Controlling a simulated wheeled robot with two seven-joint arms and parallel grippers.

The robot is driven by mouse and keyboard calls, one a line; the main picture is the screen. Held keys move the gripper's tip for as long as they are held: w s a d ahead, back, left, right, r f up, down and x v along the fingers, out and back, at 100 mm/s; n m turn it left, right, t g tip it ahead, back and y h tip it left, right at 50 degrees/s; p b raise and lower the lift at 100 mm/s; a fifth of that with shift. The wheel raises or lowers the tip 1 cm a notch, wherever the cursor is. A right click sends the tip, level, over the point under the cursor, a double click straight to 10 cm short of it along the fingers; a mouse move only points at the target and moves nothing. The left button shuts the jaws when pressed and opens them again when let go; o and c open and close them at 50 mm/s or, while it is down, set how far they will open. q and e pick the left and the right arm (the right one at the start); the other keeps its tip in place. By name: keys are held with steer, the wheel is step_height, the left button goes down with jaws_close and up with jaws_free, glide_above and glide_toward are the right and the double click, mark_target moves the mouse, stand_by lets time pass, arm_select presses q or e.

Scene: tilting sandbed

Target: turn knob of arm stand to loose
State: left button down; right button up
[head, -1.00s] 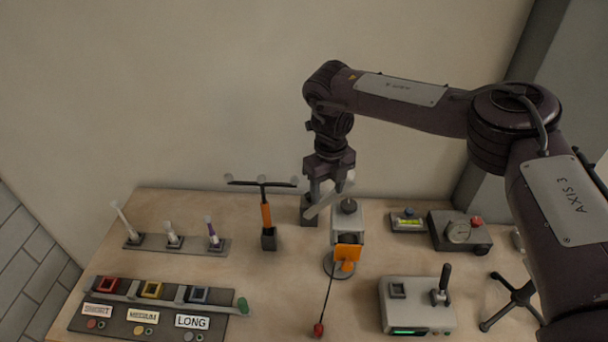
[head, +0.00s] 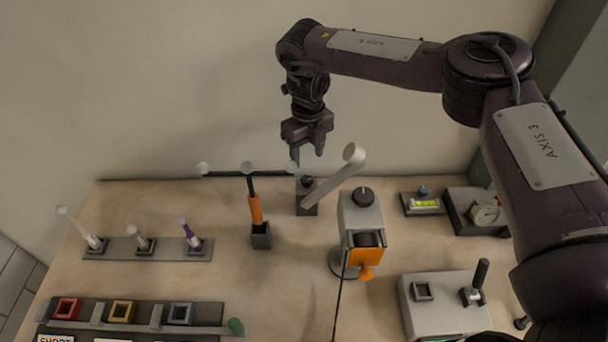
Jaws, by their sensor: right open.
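The arm stand (head: 306,208) is a dark block at the back of the table. A pale grey arm (head: 330,184) slants up from it to the right and ends in a round pale head. A small dark knob (head: 307,182) shows at the stand, partly behind the arm; its loose or tight setting cannot be read. My right gripper (head: 308,154) hangs above the stand, fingers down, open and empty, apart from the knob. My left gripper is out of view.
An orange-handled T-shaped tool (head: 256,212) stands in a holder left of the stand. A grey device with a black knob (head: 362,197) and orange part is close on the right. Gauge (head: 485,213) and level (head: 424,204) sit farther right. Bare table lies in front.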

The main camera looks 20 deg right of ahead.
mark_target(307, 179)
steer(key=shift+w+f, duration=0.2)
steer(key=shift+f, duration=0.3)
step_height(307, 179, down, 6)
steer(key=shift+s+f+p, duration=0.15)
steer(key=shift+f+p, duration=0.1)
steer(key=shift+p, duration=0.95)
steer(key=shift+f, duration=0.35)
steer(key=c, duration=1)
steer(key=shift+o, duration=0.2)
